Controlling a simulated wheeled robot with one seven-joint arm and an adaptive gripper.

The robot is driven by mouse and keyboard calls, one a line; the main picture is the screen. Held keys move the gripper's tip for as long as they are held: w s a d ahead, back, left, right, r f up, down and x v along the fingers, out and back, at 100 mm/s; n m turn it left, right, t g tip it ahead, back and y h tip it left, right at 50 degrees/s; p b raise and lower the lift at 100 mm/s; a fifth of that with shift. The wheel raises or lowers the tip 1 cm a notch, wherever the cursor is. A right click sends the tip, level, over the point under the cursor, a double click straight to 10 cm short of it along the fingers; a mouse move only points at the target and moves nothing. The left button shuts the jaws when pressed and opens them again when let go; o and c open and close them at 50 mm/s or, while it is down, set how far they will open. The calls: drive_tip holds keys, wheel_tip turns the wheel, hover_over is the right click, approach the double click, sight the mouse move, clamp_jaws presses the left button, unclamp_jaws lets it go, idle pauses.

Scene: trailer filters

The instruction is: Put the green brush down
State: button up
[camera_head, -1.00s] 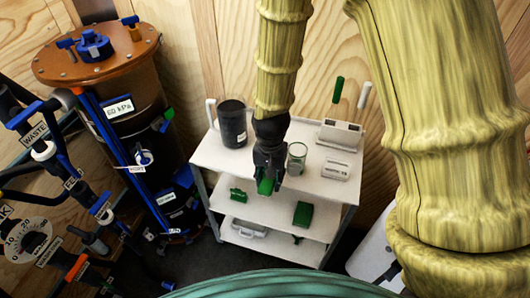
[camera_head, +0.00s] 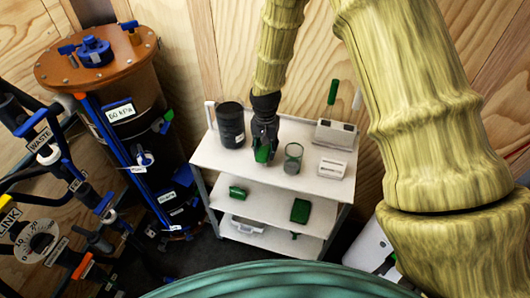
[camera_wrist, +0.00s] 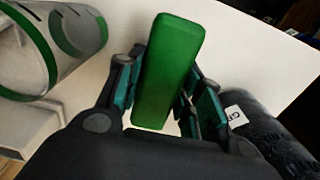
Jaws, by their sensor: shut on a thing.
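My gripper (camera_head: 263,148) is shut on the green brush (camera_head: 262,154), over the top shelf of the white cart (camera_head: 219,155). In the wrist view the green brush (camera_wrist: 170,65) shows as a long green block between the two fingers of my gripper (camera_wrist: 160,90). The white top shelf (camera_wrist: 235,50) lies behind it in that view. I cannot tell whether the brush touches the shelf. The brush's lower side is hidden.
Green items (camera_head: 300,210) lie on the middle shelf.

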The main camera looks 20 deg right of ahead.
sight(265, 154)
drive_tip(key=shift+f+p, duration=0.4)
drive_tip(key=shift+f, duration=0.95)
drive_tip(key=shift+f, duration=0.15)
drive_tip(key=o, duration=0.9)
drive_tip(key=shift+r+b, duration=1.45)
drive_tip(key=shift+r, duration=4.7)
